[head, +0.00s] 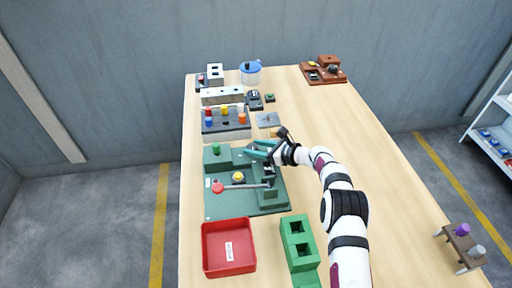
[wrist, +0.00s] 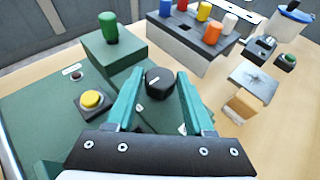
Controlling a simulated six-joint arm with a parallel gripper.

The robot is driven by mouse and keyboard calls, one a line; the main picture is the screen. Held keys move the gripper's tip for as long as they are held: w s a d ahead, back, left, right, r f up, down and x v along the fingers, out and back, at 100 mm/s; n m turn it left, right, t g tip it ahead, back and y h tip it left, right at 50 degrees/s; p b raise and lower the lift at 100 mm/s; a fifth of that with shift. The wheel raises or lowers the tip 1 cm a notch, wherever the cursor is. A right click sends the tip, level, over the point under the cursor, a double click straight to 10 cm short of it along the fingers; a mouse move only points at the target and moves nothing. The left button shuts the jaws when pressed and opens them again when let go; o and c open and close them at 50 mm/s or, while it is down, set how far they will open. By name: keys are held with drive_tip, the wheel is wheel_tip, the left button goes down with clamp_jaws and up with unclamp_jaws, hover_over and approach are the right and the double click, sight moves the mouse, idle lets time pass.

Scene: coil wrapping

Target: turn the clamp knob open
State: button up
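The clamp knob appears to be the round black knob (wrist: 159,81) with a white mark on top, in the middle of the wrist view. It sits at the edge of the green machine (wrist: 40,125). My gripper (wrist: 160,72) is open, with one teal finger on each side of the knob. A narrow gap seems to show on the right; on the left I cannot tell whether the finger touches. In the head view my gripper (head: 257,150) is over the machine's far right part and hides the knob.
A green-topped post (wrist: 108,28) and a yellow button (wrist: 91,100) stand left of the gripper. A red-ball lever (head: 218,188) crosses the machine. A rack of coloured pegs (head: 226,120) stands behind. A red tray (head: 229,247) and green blocks (head: 298,243) are in front.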

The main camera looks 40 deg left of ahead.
clamp_jaws()
drive_tip(key=shift+s+a+r+m+t, duration=0.1)
drive_tip(key=shift+m+t, duration=0.45)
drive_tip(key=shift+t, duration=0.1)
drive_tip(key=shift+s+a+r+m+t, duration=0.1)
drive_tip(key=shift+m+t, duration=0.45)
drive_tip(key=shift+t, duration=0.1)
drive_tip(key=shift+d+f+m+t, duration=0.15)
drive_tip(key=shift+m+t, duration=0.25)
drive_tip(key=shift+t, duration=0.1)
drive_tip(key=shift+o, duration=2.3)
unclamp_jaws()
drive_tip(key=v, duration=1.5)
drive_tip(key=shift+d+r, duration=0.25)
drive_tip(key=shift+r, duration=0.1)
